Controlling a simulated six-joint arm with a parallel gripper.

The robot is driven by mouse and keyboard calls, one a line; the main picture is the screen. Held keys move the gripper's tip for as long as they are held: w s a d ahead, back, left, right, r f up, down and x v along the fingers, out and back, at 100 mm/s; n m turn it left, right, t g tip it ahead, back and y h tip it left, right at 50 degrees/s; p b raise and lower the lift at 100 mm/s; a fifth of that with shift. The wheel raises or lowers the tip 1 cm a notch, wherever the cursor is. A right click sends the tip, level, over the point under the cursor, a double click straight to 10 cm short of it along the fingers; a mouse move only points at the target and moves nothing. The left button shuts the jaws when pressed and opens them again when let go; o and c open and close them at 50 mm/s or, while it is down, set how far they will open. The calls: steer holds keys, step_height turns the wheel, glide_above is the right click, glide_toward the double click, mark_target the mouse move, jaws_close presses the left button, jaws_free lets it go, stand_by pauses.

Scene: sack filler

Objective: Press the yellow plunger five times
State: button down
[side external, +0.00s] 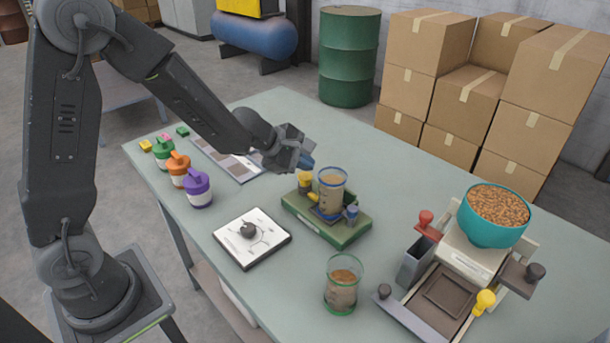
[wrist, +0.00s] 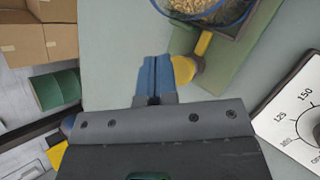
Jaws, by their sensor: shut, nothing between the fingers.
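The yellow plunger (side external: 304,180) is a round yellow knob at the left back of a green base (side external: 345,239). It also shows in the wrist view (wrist: 183,69), just right of my blue fingertips. My gripper (side external: 306,163) is shut and empty, with its fingertips just above the knob in the side view. In the wrist view my fingers (wrist: 155,75) are together and their tips appear close beside the knob; I cannot tell whether they touch it. A blue-rimmed clear container (side external: 332,188) with tan contents stands on the same base.
A white dial plate (side external: 252,237) lies left of the green base. A clear jar (side external: 342,285) stands in front. A machine with a teal bowl (side external: 493,226) and a second yellow knob (side external: 484,301) is at right. Purple, orange and green lidded cups (side external: 198,189) stand at left.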

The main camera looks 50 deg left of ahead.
mark_target(305, 177)
steer(key=shift+r, duration=0.1)
steer(key=shift+r, duration=2.4)
steer(key=shift+r, duration=0.1)
stand_by(0.9)
step_height(305, 177, up, 4)
steer(key=shift+f, duration=0.15)
steer(key=shift+f, duration=0.1)
stand_by(0.4)
steer(key=shift+f, duration=4.35)
steer(key=shift+f, duration=0.15)
steer(key=shift+f, duration=0.25)
